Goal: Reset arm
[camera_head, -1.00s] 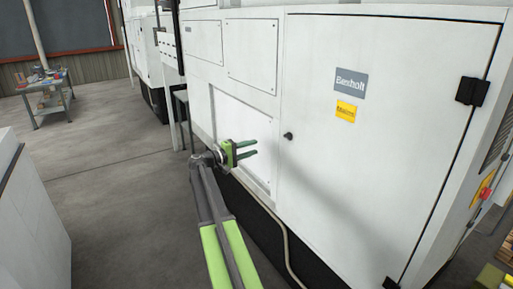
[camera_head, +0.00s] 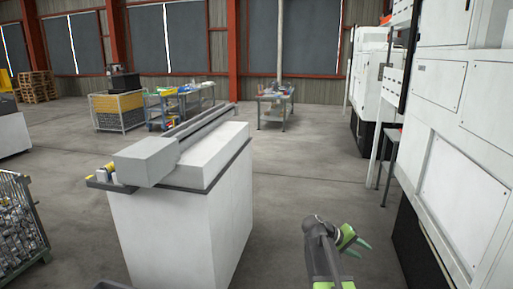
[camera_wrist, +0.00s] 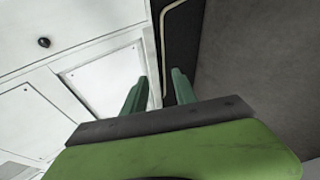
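My gripper (camera_head: 357,246) is at the lower right of the head view, in the aisle beside the white machine. It is green, with two dark green fingers pointing right toward the machine. In the wrist view my gripper (camera_wrist: 158,92) shows its two fingers apart with a gap between them. The gap holds nothing. The white machine's panels (camera_wrist: 105,75) and a dark strip lie beyond the fingers.
A white cabinet (camera_head: 180,225) with a long grey rail unit stands left of my arm. A white machine (camera_head: 455,150) rises close on the right. A wire bin (camera_head: 20,230) stands far left. A workbench (camera_head: 275,100) and carts stand farther back. Grey floor is open between cabinet and machine.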

